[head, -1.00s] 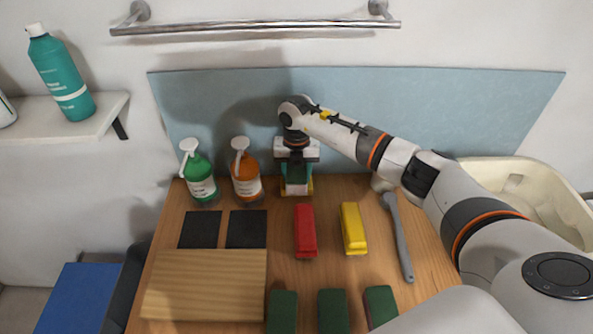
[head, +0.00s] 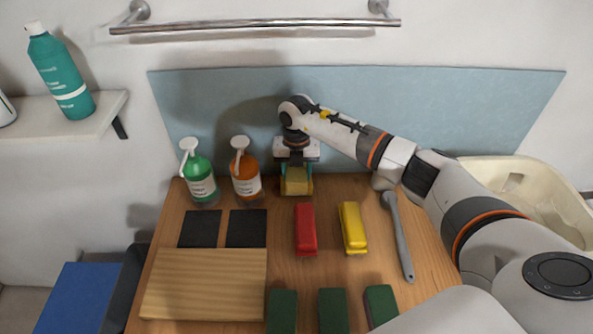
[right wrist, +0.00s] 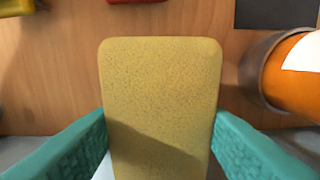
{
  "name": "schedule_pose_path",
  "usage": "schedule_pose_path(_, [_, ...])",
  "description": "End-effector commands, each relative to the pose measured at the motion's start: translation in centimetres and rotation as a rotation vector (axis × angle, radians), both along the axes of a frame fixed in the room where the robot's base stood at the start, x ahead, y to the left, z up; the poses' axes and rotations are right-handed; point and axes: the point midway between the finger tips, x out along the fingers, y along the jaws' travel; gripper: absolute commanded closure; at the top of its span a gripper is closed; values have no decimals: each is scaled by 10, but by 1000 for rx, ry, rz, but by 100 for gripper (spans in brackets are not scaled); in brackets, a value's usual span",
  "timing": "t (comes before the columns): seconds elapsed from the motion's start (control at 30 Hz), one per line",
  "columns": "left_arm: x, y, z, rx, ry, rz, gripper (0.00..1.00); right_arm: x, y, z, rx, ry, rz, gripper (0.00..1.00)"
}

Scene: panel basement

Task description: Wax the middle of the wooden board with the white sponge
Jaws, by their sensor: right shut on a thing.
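The wooden board (head: 205,285) lies flat at the front left of the table, with nothing on it. My right gripper (head: 296,182) is at the back of the table, just right of the orange bottle. It is shut on a yellowish sponge (head: 297,187). In the right wrist view the sponge's broad porous face (right wrist: 160,85) shows between the two teal fingers. I see no clearly white sponge. My left gripper is not in view.
A green pump bottle (head: 199,180) and an orange one (head: 246,175) stand at the back left. Two black pads (head: 201,229), a red block (head: 305,230), a yellow block (head: 352,229), a grey handled tool (head: 399,240) and three dark green blocks (head: 332,312) lie around the table.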

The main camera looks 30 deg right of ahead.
Motion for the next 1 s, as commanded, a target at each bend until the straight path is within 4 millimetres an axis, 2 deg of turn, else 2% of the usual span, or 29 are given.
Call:
schedule_pose_path(0.27, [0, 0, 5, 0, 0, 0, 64, -1, 0, 5, 0, 2, 0, 68])
schedule_pose_path(1.0, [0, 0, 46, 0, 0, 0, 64, 0, 0, 66, -1, 0, 0, 68])
